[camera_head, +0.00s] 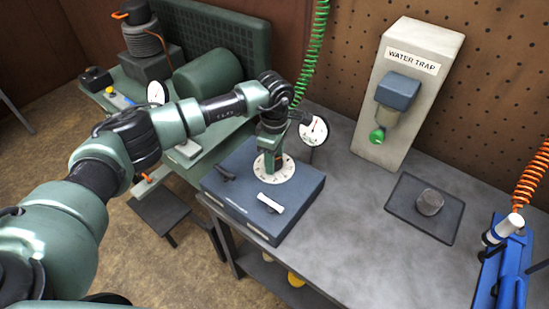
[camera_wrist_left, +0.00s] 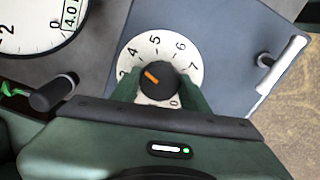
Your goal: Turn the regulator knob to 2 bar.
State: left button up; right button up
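The regulator knob (camera_wrist_left: 158,82) is black with an orange pointer, on a white numbered dial (camera_wrist_left: 155,48). The pointer lies between 3 and 4. In the head view the dial (camera_head: 284,170) sits on a blue-grey box. My left gripper (camera_wrist_left: 157,86) comes down over the knob, a green finger against each side, shut on it. In the head view the left gripper (camera_head: 272,160) hides the knob. A round gauge (camera_head: 313,131) stands behind the box; its face (camera_wrist_left: 28,22) is cut off in the left wrist view, with a readout that seems to start 4.0. My right gripper is out of view.
A small lever (camera_head: 225,174) and a white-handled lever (camera_head: 270,203) are on the box (camera_head: 235,190). The water trap stand (camera_head: 385,120), a dark tray (camera_head: 402,205) with a grey round piece, and a blue tool (camera_head: 505,265) are to the right. The bench middle is clear.

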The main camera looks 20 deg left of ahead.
pick_arm(q)
jog(key=c, duration=0.5)
jog(key=n+b, duration=0.2)
jog(key=n, duration=0.1)
jog(key=shift+f, duration=0.1)
jog(key=n+b, duration=0.2)
jog(key=n, duration=0.1)
jog(key=shift+w+n, duration=0.1)
jog(key=shift+n, duration=0.3)
jog(key=n+b, duration=0.2)
jog(key=n, duration=0.2)
jog(key=shift+r+n+b, duration=0.2)
jog(key=shift+n+b, duration=0.35)
jog(key=shift+n, duration=1.95)
